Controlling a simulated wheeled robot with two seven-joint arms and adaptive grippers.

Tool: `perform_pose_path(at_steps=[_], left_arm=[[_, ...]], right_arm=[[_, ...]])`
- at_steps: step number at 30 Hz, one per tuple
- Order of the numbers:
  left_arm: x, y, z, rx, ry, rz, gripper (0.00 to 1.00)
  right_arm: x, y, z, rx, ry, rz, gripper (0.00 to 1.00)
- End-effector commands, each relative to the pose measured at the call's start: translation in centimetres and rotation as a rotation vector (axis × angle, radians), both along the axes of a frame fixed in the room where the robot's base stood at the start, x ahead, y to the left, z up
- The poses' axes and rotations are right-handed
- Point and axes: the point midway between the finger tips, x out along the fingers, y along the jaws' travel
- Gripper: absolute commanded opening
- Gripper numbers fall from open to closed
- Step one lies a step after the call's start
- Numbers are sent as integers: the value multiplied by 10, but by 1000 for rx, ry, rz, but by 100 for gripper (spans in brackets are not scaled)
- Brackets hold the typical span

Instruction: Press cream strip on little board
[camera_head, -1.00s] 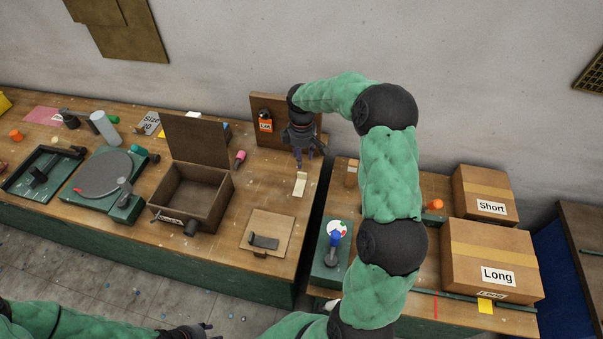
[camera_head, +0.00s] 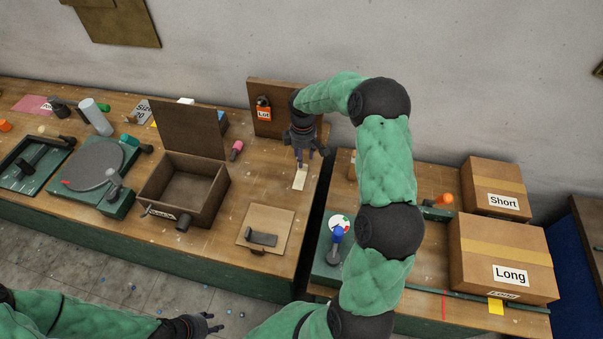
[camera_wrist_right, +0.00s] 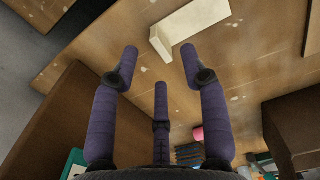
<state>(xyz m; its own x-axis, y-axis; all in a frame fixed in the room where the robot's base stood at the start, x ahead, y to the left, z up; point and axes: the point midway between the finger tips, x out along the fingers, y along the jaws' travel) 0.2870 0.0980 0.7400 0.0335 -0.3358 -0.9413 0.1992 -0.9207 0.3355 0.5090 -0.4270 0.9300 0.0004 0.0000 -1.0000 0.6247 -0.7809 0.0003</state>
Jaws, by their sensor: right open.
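The cream strip (camera_head: 299,180) lies on the wooden bench near its right end. It also shows at the top of the right wrist view (camera_wrist_right: 192,27), with one end turned up. My right gripper (camera_head: 302,157) hangs just over the strip's far end. Its three fingers (camera_wrist_right: 160,70) are apart with nothing between them, and the strip is just beyond the tips. The little board (camera_head: 283,237) is a square tan board nearer the bench's front edge, with a dark bar on it. My left gripper (camera_head: 214,323) is low at the front, fingers spread and empty, away from the bench.
An open brown box (camera_head: 195,187) stands left of the little board. An upright wooden panel (camera_head: 283,128) with an orange "Lot" tag is behind my right gripper. A green fixture with a blue knob (camera_head: 338,232) and cartons (camera_head: 505,262) are on the right bench.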

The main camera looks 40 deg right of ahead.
Motion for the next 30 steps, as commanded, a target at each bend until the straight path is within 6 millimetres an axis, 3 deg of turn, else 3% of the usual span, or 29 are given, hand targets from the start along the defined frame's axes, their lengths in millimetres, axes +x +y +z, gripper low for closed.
perform_pose_path(at_steps=[11, 19, 24, 30], left_arm=[[0, 0, -12, 0, 0, 0, 40], [0, 0, -12, 0, 0, 0, 40], [0, 0, -12, 0, 0, 0, 40], [0, 0, -12, 0, 0, 0, 40]], right_arm=[[-1, -1, -47, 1, 3, -1, 45], [0, -1, -49, 0, 0, -1, 45], [0, -1, -49, 0, 0, 0, 0], [0, -1, -49, 0, 0, 0, 0]])
